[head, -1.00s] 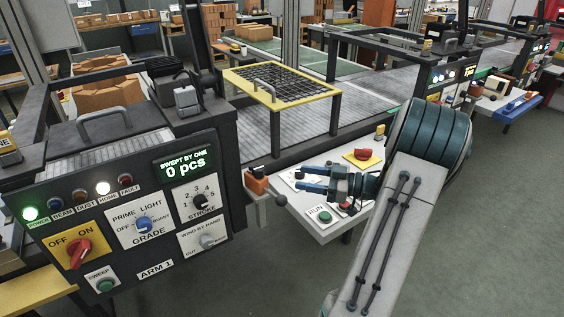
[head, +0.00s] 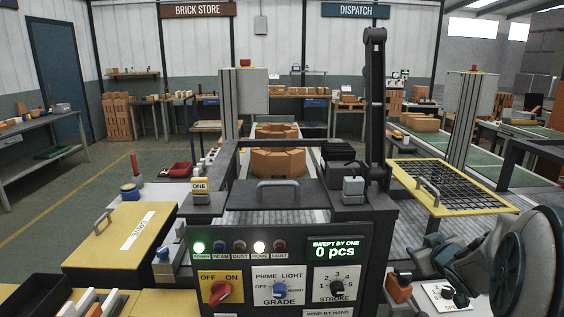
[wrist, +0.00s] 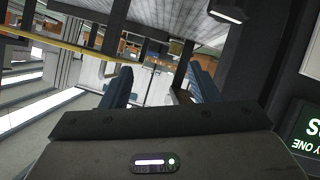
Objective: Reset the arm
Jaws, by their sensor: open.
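My gripper (wrist: 160,88) is open and empty in the wrist view, with its two blue ridged fingers apart. The wrist picture is turned over, so the lettering on the panel display (wrist: 302,132) at its right edge stands upside down. In the head view my arm reaches in at the lower right, folded low beside the control panel (head: 285,265). I cannot make out the fingertips clearly there. Nothing is held between the fingers.
The panel has a red OFF/ON knob (head: 220,291) and a display (head: 336,249) reading 0 pcs. A yellow-framed mesh guard (head: 485,210) stands close behind my arm. A yellow STOPS box (head: 120,238) is at left. Open floor (head: 95,180) lies farther left.

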